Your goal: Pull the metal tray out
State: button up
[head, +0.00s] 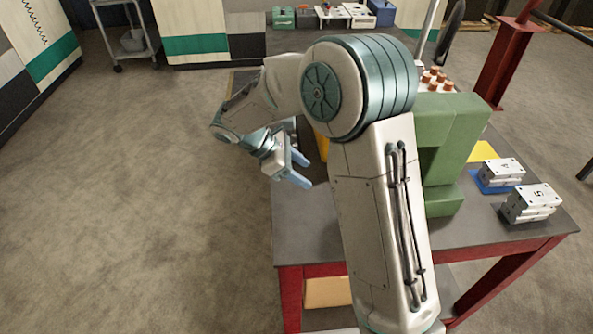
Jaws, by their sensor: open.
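I cannot make out a metal tray for certain; my own arm hides much of the middle of the grey-topped table (300,235). My gripper (307,173) is over the left part of that table, with its two bluish fingers apart and nothing between them. Its fingers point to the right and slightly down. A green C-shaped block (462,135) stands upright on the table, partly behind my arm. A yellow thing (321,146) shows only in part behind my gripper.
Two metal mould blocks stand at the table's right: one (500,174) on a blue mat, one (531,203) near the corner. A red post (503,65) rises behind. A tan box (327,292) sits under the table. The floor at left is clear.

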jog(key=shift+w+a+f+n, duration=0.3)
jog(key=shift+f, duration=0.1)
jog(key=p+x, duration=0.2)
jog(key=x, duration=1.2)
jog(key=shift+w+r, duration=0.1)
jog(key=shift+r, duration=0.05)
jog(key=c, duration=1.2)
